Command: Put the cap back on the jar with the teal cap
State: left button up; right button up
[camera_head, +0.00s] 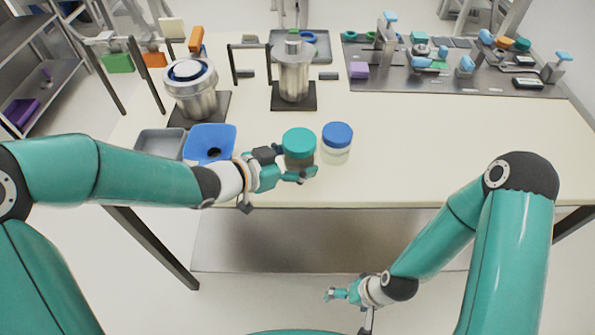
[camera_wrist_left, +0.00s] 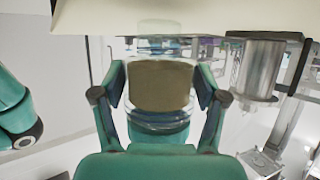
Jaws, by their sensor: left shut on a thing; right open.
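The jar with brown contents (camera_head: 300,163) stands near the table's front edge in the head view, with the teal cap (camera_head: 299,140) over its top. I cannot tell whether the cap is seated or only resting. My left gripper (camera_head: 292,165) is shut on this jar's body, below the cap. My right gripper (camera_head: 338,294) is open and empty, low in front of the table.
A jar with a blue cap (camera_head: 337,140) stands just right of the teal-capped jar. A blue tray (camera_head: 223,135) and a grey tray (camera_head: 158,135) lie left. Metal vessels (camera_head: 293,78) (camera_head: 191,98) stand behind. The table (camera_head: 430,150) is clear at the front right.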

pick_arm(q)
jog(key=shift+f+b, duration=0.35)
jog(key=shift+f, duration=1.75)
jog(key=shift+f, duration=0.15)
jog(key=o, duration=1.8)
jog(key=shift+c, duration=0.2)
